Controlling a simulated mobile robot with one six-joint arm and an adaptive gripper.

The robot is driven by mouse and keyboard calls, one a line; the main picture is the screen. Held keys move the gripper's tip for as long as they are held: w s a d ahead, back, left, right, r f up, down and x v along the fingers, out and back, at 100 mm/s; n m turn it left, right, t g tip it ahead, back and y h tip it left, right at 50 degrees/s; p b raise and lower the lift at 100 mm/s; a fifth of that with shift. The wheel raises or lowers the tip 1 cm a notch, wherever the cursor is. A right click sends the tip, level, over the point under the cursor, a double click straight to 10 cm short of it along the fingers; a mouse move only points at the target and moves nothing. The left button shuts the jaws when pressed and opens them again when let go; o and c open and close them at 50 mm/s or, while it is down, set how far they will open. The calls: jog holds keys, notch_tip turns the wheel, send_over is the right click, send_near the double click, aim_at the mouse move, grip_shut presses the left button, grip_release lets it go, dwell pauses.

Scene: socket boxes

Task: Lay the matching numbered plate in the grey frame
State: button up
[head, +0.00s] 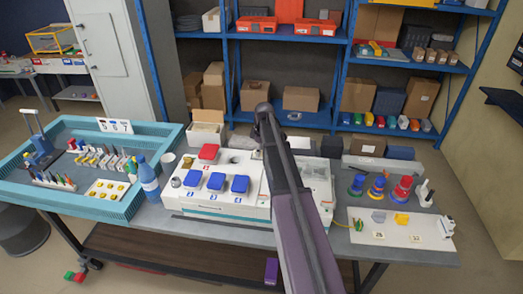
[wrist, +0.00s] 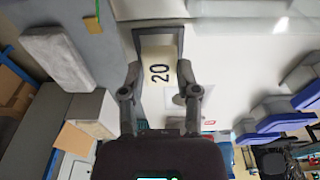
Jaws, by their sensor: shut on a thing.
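In the wrist view, my gripper (wrist: 160,76) has its two fingers on either side of a cream plate (wrist: 158,52) with a black 20, and is shut on it. A dark grey frame (wrist: 140,34) borders the plate's far end and sides. I cannot tell whether the plate rests in the frame or is just above it. In the head view, my arm covers the middle of the bench, and the gripper's fingers, the plate and the frame are hidden there. Two other small numbered plates (head: 378,235) (head: 415,239) lie on the white board at the right.
A white unit (head: 225,212) with blue lids (head: 240,184) and a red lid (head: 208,152) stands on the grey bench. A bottle (head: 148,180) and teal tray (head: 100,205) are left. Coloured stacked pieces (head: 400,190) stand right. A grey block (wrist: 57,58) shows at the wrist view's left.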

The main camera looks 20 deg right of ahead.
jog(key=shift+f+b, duration=0.5)
jog(key=shift+f, duration=0.1)
dwell(0.3)
jog(key=shift+f, duration=0.1)
jog(key=o, duration=1)
notch_tip(320, 180, up, 7)
jog(key=p, duration=0.7)
jog(key=shift+w, duration=0.1)
jog(key=s+a+m, duration=0.1)
jog(key=s+a, duration=0.3)
jog(key=s+a+m, duration=0.2)
jog(key=s+a, duration=0.2)
jog(key=s+a+m, duration=0.2)
jog(key=s+a, duration=0.2)
jog(key=shift+s+a+f, duration=0.15)
jog(key=shift+a, duration=0.2)
jog(key=s+a+m, duration=0.2)
jog(key=s+a, duration=0.1)
jog(key=s, duration=0.1)
jog(key=s+a+m, duration=0.2)
jog(key=s+a, duration=0.1)
jog(key=s, duration=0.2)
jog(key=s+a+m+h, duration=0.1)
jog(key=s+a+m, duration=0.1)
jog(key=s+a, duration=0.1)
jog(key=shift+s+f+g+b, duration=0.15)
jog(key=shift+s+g+b, duration=0.25)
jog(key=shift+s, duration=0.45)
